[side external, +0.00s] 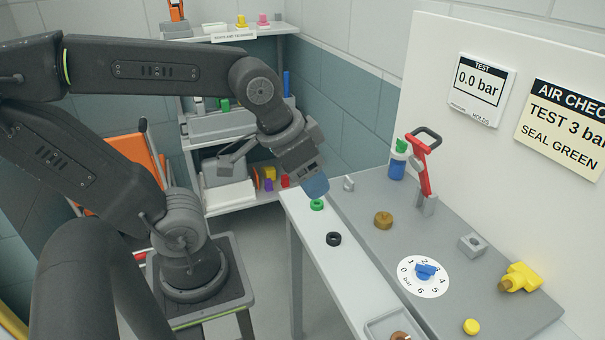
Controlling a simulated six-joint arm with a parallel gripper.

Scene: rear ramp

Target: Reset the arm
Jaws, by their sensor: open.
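My arm reaches from the left over to the front bench. My gripper (314,185) hangs at its end, above the far left end of the bench. A blue part shows at its tip; the gap between the fingers is hard to make out from this side. I see nothing clearly held. The gripper is apart from the green ring (317,204) and the black ring (334,239) on the white bench strip (308,240), which lie below it in the picture.
The grey plate (455,285) carries a blue-knobbed dial (425,271), a brown round part (383,219), a red-handled clamp (423,170), a blue-and-green bottle (398,162) and a yellow fitting (521,278). A tray (378,328) sits in front. A display (480,88) reads 0.0 bar. Shelves (240,195) stand behind.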

